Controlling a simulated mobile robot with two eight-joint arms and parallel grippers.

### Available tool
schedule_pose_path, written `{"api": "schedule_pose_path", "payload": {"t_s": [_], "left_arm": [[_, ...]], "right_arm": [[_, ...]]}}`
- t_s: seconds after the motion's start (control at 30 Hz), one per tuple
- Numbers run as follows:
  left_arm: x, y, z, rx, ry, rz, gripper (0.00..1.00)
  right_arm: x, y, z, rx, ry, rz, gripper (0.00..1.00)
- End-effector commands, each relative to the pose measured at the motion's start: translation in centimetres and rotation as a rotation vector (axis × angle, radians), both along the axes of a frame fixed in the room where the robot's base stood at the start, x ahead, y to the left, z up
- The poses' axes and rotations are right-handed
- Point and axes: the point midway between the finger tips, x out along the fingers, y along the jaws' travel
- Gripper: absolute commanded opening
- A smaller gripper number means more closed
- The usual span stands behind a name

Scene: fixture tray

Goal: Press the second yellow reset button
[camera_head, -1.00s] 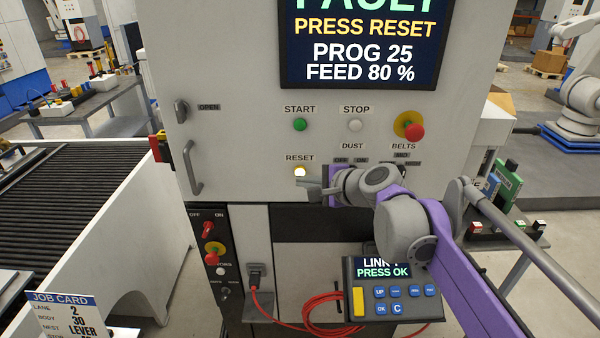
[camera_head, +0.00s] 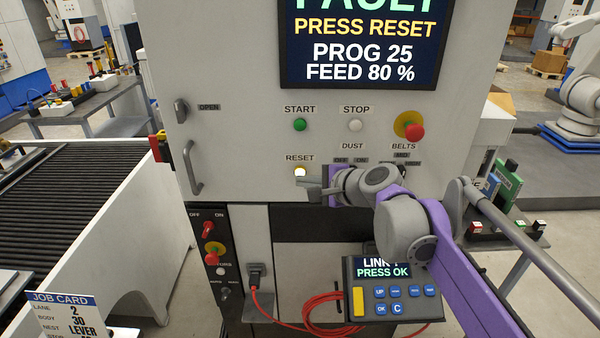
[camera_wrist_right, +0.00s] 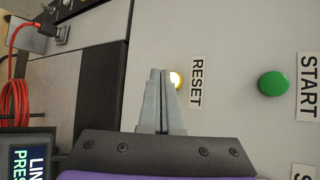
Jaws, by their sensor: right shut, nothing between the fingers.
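A glowing yellow-white reset button (camera_head: 300,172) sits on the white cabinet front under the label RESET. It also shows in the right wrist view (camera_wrist_right: 176,79), partly hidden behind my fingertips. My right gripper (camera_head: 300,183) is shut and empty, with its tips at or just below the button; I cannot tell whether they touch it. In the right wrist view the closed fingers (camera_wrist_right: 158,72) lie just left of the lit button. The screen (camera_head: 362,40) reads FAULT, PRESS RESET, PROG 25, FEED 80 %. My left gripper is in neither view.
A green START button (camera_head: 300,125), a white STOP button (camera_head: 355,125) and a red emergency knob (camera_head: 414,131) are above. A pendant (camera_head: 392,290) reading PRESS OK hangs below with a red cable (camera_head: 318,312). A door handle (camera_head: 194,170) stands out at left.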

Motion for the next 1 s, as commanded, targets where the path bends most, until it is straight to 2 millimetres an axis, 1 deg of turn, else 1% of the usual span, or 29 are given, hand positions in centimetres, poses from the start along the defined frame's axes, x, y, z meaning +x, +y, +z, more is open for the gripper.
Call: {"api": "schedule_pose_path", "payload": {"t_s": [0.3, 1.0], "left_arm": [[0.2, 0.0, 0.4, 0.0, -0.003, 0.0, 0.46], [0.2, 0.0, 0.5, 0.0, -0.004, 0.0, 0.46]], "right_arm": [[0.8, 0.0, 0.0, 0.0, 0.0, 0.0, 0.0], [1.3, 0.0, 0.0, 0.0, 0.0, 0.0, 0.0]]}}
